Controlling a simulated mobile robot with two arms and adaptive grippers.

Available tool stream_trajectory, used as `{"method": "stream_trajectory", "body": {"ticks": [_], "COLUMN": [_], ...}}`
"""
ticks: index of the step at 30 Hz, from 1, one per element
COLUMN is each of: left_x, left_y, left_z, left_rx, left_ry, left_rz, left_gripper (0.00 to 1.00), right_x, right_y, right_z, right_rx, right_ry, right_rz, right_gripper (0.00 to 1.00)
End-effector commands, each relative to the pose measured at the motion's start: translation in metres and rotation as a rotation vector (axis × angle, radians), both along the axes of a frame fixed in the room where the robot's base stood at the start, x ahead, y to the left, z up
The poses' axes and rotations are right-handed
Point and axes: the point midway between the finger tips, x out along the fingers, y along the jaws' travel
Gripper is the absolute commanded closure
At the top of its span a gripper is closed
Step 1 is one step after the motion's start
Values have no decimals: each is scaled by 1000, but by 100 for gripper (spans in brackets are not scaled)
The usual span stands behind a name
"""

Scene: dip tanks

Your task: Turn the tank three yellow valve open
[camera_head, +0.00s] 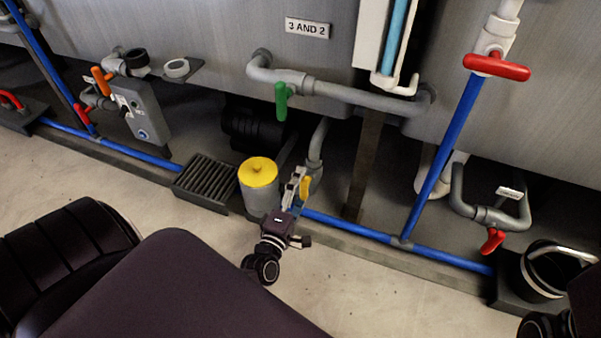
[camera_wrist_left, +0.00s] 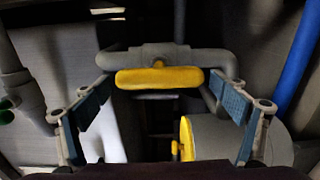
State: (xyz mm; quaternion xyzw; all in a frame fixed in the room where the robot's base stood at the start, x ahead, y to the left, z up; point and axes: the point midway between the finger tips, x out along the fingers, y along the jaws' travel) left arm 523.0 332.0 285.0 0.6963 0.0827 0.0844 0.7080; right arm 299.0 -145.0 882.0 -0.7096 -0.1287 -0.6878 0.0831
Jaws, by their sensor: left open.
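The yellow valve handle (camera_head: 305,187) sits on a grey pipe low by the tank, right of the yellow-lidded canister. In the left wrist view the handle (camera_wrist_left: 160,77) is a horizontal yellow bar on its grey valve body. My left gripper (camera_head: 294,188) is at the valve in the head view, partly overlapping it. In the wrist view my left gripper (camera_wrist_left: 164,100) is open, its blue-padded fingers spread on either side of the handle with a gap at each end. I see no contact.
The grey canister with its yellow lid (camera_head: 258,172) stands close left of the gripper. A green valve handle (camera_head: 281,101) is above. A blue floor pipe (camera_head: 350,229) runs behind. Red handles (camera_head: 492,241) and a black bucket (camera_head: 545,272) are to the right. The floor in front is clear.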

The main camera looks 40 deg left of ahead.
Motion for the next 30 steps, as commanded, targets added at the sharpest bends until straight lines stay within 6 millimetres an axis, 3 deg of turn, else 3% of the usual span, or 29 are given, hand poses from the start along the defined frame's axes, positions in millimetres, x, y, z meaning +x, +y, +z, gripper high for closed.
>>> {"method": "stream_trajectory", "body": {"ticks": [5, 18, 30], "left_x": [-6, -68, -73], "left_y": [-2, -17, -18], "left_z": [-1, -1, 0], "left_rx": [1, 1, 0], "left_ry": [2, 1, 0], "left_rz": [-1, -1, 0], "left_gripper": [10, 10, 10], "right_x": [0, 0, 0], "right_y": [-1, 0, 0], "right_z": [0, 0, 0], "right_rx": [2, 1, 1], "right_ry": [1, 1, 1], "right_rz": [-1, 0, 0], "right_gripper": [6, 6, 6]}}
